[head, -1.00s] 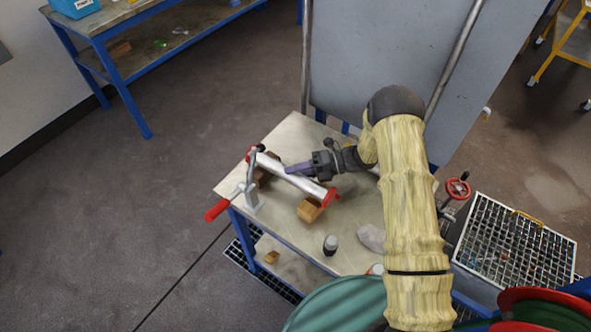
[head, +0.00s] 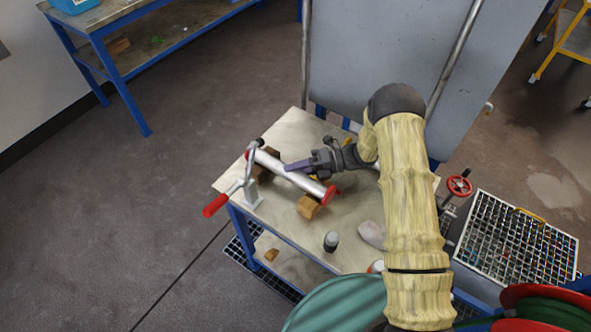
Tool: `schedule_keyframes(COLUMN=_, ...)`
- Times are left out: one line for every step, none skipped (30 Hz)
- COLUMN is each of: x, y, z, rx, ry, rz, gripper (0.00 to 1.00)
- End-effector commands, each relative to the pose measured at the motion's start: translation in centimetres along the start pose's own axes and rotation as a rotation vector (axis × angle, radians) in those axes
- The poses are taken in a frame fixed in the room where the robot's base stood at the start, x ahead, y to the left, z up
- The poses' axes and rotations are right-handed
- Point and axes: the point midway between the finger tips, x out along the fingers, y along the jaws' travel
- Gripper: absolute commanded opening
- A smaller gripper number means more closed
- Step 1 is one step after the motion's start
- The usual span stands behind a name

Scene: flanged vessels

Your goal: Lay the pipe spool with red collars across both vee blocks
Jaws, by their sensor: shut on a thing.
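The pipe spool (head: 291,175) is a silvery tube with red collars, lying diagonally over the bench top. Its near red collar (head: 330,194) is at the right end; the far one is partly behind a clamp handle. A light wooden vee block (head: 308,207) is under the near end. A darker brown vee block (head: 267,168) is under the far end, partly hidden by the spool. My gripper (head: 292,167) reaches in from the right and is shut on the spool near its middle. I cannot tell whether the spool touches both blocks.
A crank-handled clamp with a red grip (head: 214,206) stands at the bench's left edge, close to the spool's far end. A dark bottle with a pale cap (head: 331,242) and a grey lump (head: 372,235) stand nearer. A grey panel (head: 390,60) rises behind.

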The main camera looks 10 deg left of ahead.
Motion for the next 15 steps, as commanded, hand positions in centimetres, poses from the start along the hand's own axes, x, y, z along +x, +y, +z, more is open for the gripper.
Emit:
schedule_keyframes(x=0.01, y=-0.09, z=0.0, rx=-0.002, ry=0.0, rz=0.001, gripper=0.0)
schedule_keyframes(x=0.01, y=-0.13, z=-0.01, rx=-0.002, ry=0.0, rz=0.001, gripper=0.0)
schedule_keyframes(x=0.02, y=-0.19, z=-0.03, rx=-0.002, ry=0.0, rz=0.0, gripper=0.0)
schedule_keyframes(x=0.02, y=-0.23, z=-0.04, rx=-0.002, ry=0.0, rz=0.0, gripper=0.0)
schedule_keyframes(x=0.02, y=-0.28, z=-0.05, rx=-0.002, ry=0.0, rz=0.0, gripper=0.0)
schedule_keyframes(x=0.03, y=-0.33, z=-0.07, rx=-0.002, ry=0.0, rz=0.0, gripper=0.0)
schedule_keyframes(x=0.03, y=-0.38, z=-0.08, rx=-0.002, ry=0.0, rz=-0.001, gripper=0.0)
schedule_keyframes(x=0.04, y=-0.43, z=-0.09, rx=-0.002, ry=0.0, rz=-0.001, gripper=0.0)
schedule_keyframes(x=0.04, y=-0.49, z=-0.11, rx=-0.002, ry=0.0, rz=-0.001, gripper=0.0)
schedule_keyframes(x=0.05, y=-0.54, z=-0.13, rx=-0.002, ry=0.0, rz=-0.002, gripper=0.0)
schedule_keyframes(x=0.05, y=-0.59, z=-0.14, rx=-0.002, ry=0.0, rz=-0.002, gripper=0.0)
schedule_keyframes(x=0.06, y=-0.65, z=-0.16, rx=-0.002, ry=0.0, rz=-0.002, gripper=0.0)
schedule_keyframes(x=0.06, y=-0.7, z=-0.18, rx=-0.002, ry=0.0, rz=-0.003, gripper=0.0)
schedule_keyframes(x=0.06, y=-0.76, z=-0.2, rx=-0.002, ry=0.0, rz=-0.003, gripper=0.0)
schedule_keyframes(x=0.07, y=-0.83, z=-0.22, rx=-0.001, ry=0.001, rz=-0.003, gripper=0.0)
